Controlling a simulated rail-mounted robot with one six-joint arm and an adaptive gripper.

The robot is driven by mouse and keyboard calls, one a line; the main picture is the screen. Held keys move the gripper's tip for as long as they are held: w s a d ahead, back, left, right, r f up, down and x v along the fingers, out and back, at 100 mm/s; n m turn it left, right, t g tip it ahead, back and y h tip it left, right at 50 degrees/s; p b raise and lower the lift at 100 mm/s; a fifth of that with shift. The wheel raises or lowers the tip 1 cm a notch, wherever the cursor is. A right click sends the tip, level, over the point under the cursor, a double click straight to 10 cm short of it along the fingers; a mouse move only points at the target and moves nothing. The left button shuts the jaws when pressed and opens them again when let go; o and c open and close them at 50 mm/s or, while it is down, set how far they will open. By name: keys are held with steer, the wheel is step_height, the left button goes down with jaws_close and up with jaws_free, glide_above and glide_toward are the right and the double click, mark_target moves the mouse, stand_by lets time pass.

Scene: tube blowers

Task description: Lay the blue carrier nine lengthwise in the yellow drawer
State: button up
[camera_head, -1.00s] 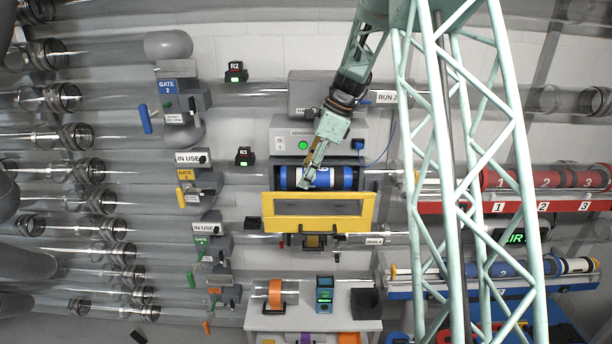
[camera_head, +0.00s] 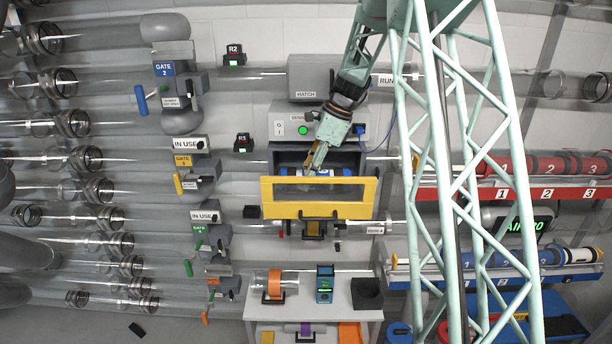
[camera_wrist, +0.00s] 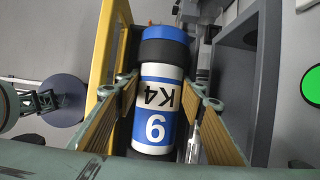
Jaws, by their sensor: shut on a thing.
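The blue carrier nine (camera_wrist: 165,48) fills the middle of the wrist view, with a blue cap, a black band and a white and blue label reading "K4" and "9". My gripper (camera_wrist: 158,100) is shut on it, one ribbed finger on each side. In the head view, only a strip of the carrier (camera_head: 337,172) shows above the yellow drawer front (camera_head: 366,198), and it lies roughly parallel to that front. My gripper (camera_head: 311,168) comes down from above, just behind the front. The carrier's lower side and the drawer floor are hidden.
A grey housing with a green button (camera_head: 303,130) stands above and behind the drawer. Its grey wall (camera_wrist: 240,75) is on the right in the wrist view. Racks of red carriers (camera_head: 522,165) and blue carriers (camera_head: 505,262) are at right. A table (camera_head: 340,297) is below.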

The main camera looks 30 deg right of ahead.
steer(key=shift+f+b, duration=0.3)
steer(key=shift+f, duration=0.95)
steer(key=o, duration=1.1)
steer(key=shift+c, duration=0.2)
steer(key=v, duration=1.1)
steer(key=shift+d+r, duration=0.2)
steer(key=shift+r, duration=0.15)
steer(key=shift+s+r, duration=0.1)
